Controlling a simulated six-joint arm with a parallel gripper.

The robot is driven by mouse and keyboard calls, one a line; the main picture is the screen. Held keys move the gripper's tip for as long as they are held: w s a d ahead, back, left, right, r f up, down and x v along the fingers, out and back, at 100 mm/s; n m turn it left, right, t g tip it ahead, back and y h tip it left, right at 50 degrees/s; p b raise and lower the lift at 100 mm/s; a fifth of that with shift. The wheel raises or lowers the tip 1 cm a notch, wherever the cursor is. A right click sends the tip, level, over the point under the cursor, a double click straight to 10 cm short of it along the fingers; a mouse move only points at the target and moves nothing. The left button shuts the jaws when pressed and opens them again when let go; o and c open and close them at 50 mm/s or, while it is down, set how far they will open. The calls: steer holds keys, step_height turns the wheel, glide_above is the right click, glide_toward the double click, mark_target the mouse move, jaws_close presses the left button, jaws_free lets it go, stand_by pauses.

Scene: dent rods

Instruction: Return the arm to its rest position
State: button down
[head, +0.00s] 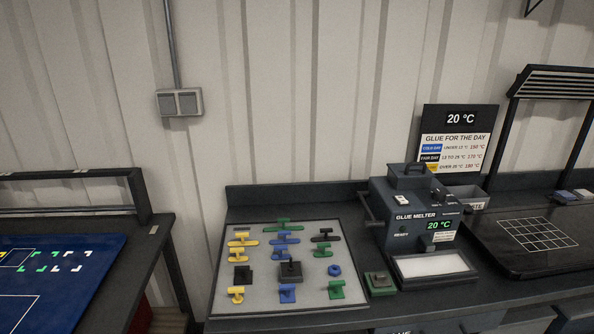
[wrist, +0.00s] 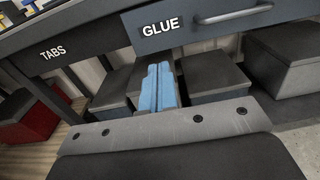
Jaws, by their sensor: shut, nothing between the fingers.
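My gripper (wrist: 158,66) shows in the wrist view as two light blue fingers side by side, pressed together with nothing between them. The grey and black body of my wrist fills the bottom of that view. The gripper points toward the front of the bench, near a drawer front labelled GLUE (wrist: 203,24). My arm and gripper do not show in the head view.
Below the bench are several dark lidded boxes (wrist: 215,75) and a red box (wrist: 33,128). On the bench are a tray (head: 222,290) of coloured tabs, a glue melter (head: 405,215) reading 20 °C, and a gridded dark panel (head: 490,255). A blue mat (head: 85,285) lies left.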

steer(key=w, duration=1.3)
steer(key=shift+w, duration=0.3)
steer(key=c, duration=2.1)
jaws_free()
